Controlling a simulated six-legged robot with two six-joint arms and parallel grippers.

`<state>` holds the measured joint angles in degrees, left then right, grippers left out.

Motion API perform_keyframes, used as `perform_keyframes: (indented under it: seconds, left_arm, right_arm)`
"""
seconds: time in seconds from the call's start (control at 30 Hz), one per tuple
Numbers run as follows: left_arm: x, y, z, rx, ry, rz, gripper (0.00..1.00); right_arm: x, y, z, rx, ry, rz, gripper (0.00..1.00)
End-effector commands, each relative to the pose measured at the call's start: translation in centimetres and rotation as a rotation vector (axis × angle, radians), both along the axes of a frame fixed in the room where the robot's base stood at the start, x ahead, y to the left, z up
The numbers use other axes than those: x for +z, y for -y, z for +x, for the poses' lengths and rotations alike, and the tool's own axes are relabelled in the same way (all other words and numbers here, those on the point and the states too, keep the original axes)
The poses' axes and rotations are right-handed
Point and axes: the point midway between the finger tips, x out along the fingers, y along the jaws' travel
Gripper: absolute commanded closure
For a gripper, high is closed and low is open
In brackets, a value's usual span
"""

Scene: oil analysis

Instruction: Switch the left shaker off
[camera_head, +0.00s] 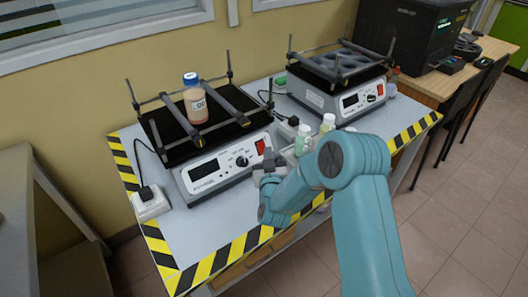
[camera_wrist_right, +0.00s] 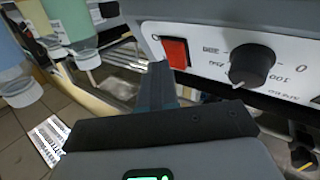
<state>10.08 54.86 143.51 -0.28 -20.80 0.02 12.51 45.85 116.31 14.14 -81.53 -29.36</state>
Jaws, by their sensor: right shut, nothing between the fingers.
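The left shaker (camera_head: 218,172) is a grey box with a display, a black knob (camera_head: 242,161) and a red switch (camera_head: 260,146) at the right end of its front panel. Its black platform carries a capped bottle (camera_head: 195,104) with brownish liquid between the bars. My right gripper (camera_head: 268,163) is shut and empty just in front of the red switch. In the right wrist view the panel appears upside down, with the red switch (camera_wrist_right: 176,53) beside the knob (camera_wrist_right: 253,65) and the fingertips (camera_wrist_right: 158,76) close below the switch. Contact cannot be told. My left gripper is out of view.
Small bottles (camera_head: 327,123) stand right of my gripper, and they loom at the left of the wrist view (camera_wrist_right: 70,20). A second shaker (camera_head: 335,93) stands at the back right. A power strip (camera_head: 150,203) lies at the table's left. Striped tape (camera_head: 222,258) marks the table edge.

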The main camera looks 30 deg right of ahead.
Motion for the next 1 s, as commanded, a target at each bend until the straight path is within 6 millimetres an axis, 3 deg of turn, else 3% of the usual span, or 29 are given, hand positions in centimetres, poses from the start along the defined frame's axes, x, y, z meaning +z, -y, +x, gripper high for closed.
perform_keyframes:
  seconds: [0.43, 1.0]
  left_arm:
    - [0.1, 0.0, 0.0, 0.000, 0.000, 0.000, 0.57]
    - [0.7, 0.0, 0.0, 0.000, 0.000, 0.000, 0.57]
  right_arm:
    - [0.5, 0.1, -0.6, 0.000, -0.001, 0.000, 1.00]
    - [3.2, 0.4, -4.5, 0.000, 0.000, 0.000, 1.00]
